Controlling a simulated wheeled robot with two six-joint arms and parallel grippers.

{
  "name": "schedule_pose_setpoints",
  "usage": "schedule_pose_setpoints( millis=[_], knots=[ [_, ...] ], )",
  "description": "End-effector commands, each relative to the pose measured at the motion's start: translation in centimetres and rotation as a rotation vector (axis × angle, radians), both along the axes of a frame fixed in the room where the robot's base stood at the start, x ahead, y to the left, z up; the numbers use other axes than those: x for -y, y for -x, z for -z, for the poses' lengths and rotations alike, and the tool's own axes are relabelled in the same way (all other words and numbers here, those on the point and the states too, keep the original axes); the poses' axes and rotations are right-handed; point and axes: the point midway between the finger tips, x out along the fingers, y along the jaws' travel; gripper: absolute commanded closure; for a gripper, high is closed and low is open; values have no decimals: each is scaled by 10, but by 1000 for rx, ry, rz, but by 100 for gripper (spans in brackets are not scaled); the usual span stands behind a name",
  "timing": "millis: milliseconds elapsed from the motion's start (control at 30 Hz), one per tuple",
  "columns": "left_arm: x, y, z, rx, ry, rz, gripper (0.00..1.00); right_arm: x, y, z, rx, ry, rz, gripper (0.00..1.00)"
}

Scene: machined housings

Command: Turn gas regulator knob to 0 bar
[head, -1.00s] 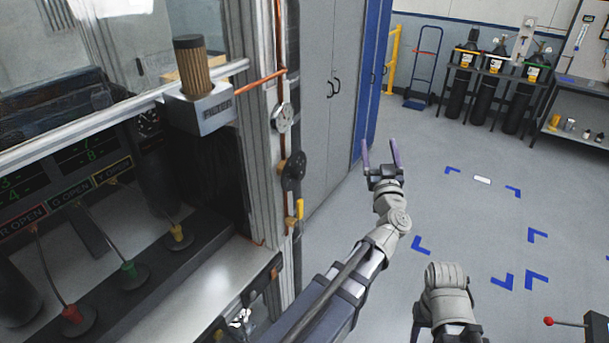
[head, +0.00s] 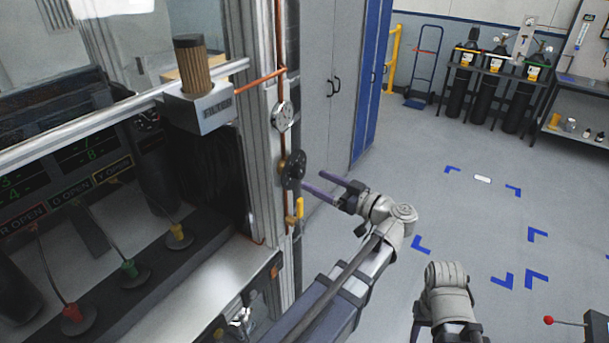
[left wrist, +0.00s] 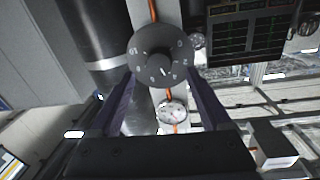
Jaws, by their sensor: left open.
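The gas regulator knob (head: 293,170) is a dark round disc on the copper pipe at the machine's right edge. In the left wrist view the knob (left wrist: 158,55) faces me, with pale numbers around a central grip. A round gauge (head: 283,116) with a pale face sits above it in the head view; it also shows in the left wrist view (left wrist: 173,112). My left gripper (head: 334,187) is open and empty, its purple fingers pointing left at the knob. In the left wrist view the fingertips lie either side of the knob's lower part; contact cannot be told.
A yellow-handled valve (head: 299,208) is just below the knob on the same pipe. A filter block (head: 203,106) juts out at the left. A grey cabinet (head: 335,100) stands behind. The floor to the right is open, with blue corner marks.

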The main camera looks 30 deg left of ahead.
Motion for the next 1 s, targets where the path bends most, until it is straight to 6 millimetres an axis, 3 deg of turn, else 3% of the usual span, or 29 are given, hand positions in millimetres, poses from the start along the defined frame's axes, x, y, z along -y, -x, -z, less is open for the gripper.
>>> schedule_pose_setpoints(
  millis=[100, 300, 733, 1000],
  knots=[
    [-21, -3, 0, 1, 0, -3, 18, 0, 0, 0, 0, 0, 0, 50],
    [-43, -7, 0, 1, -1, -1, 18, 0, 0, 0, 0, 0, 0, 50],
    [-51, -8, 0, 1, -1, 1, 18, 0, 0, 0, 0, 0, 0, 50],
    [-51, -8, 0, 1, -1, 1, 49, 0, 0, 0, 0, 0, 0, 50]
  ],
)
